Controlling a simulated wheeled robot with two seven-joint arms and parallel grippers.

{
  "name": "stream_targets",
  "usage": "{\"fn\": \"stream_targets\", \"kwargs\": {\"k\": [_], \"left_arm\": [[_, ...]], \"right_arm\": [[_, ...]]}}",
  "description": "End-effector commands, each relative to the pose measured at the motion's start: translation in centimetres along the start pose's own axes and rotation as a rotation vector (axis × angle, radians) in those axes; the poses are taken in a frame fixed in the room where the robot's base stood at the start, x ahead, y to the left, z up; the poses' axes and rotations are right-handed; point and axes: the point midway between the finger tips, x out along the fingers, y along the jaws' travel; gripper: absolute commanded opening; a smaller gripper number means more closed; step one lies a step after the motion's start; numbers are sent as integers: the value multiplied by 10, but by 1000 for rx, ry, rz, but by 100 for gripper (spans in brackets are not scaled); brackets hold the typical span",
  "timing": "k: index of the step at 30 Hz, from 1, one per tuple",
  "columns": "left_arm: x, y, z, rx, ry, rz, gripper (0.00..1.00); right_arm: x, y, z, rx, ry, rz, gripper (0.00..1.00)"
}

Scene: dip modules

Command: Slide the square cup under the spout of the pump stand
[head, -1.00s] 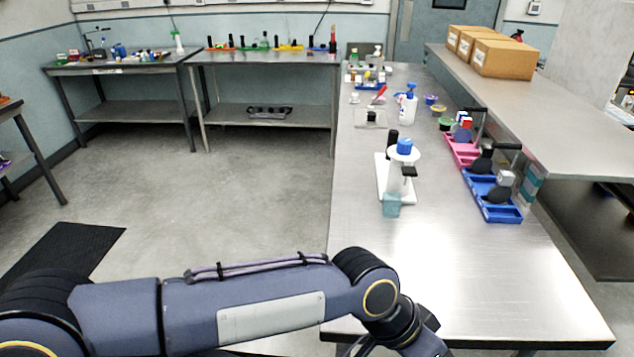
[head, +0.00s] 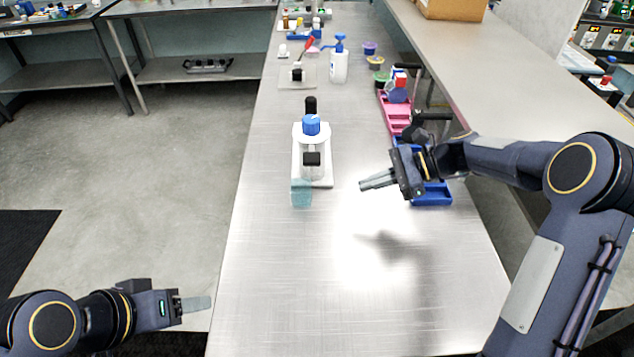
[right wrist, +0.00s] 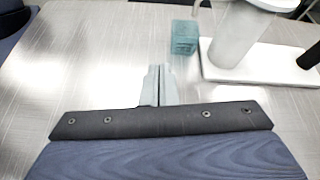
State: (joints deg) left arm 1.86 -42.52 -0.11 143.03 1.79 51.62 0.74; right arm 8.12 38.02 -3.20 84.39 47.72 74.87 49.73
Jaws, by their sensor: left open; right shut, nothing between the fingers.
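The square cup (head: 301,193) is a teal, translucent cup standing upright on the metal table at the front left of the pump stand (head: 312,165). The pump stand has a white base, a white column, a blue cap and a black part on its front. In the right wrist view the cup (right wrist: 184,37) stands just beside the white base (right wrist: 270,65); the spout is not clear. My right gripper (head: 362,185) is shut and empty above the table, to the right of the stand. Its closed fingers (right wrist: 158,70) point toward the cup, apart from it. My left gripper (head: 208,303) is open, left of the table's edge.
Blue trays (head: 432,197) and a pink tray (head: 396,115) line the table's right side. A white pump bottle (head: 339,62) with a blue head and a small board (head: 297,82) stand farther back. The table in front of the cup is clear.

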Motion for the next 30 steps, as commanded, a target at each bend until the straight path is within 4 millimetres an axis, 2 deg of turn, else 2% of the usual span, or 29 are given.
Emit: {"fn": "stream_targets", "kwargs": {"k": [3,8,14,24,28,30], "left_arm": [[-2,1,-1,0,0,0,57],[-4,2,-2,0,0,0,57],[-9,4,-4,0,0,0,57],[-22,10,-11,0,0,0,57],[-25,11,-13,0,0,0,57],[-32,14,-16,0,0,0,57]], "right_arm": [[15,-16,-16,105,-62,4,0],[26,-24,-21,156,-95,4,0],[50,-25,-8,157,-96,9,0],[114,-29,22,155,-94,8,0],[132,-30,29,155,-94,7,0],[134,-30,25,160,-92,6,0]]}}
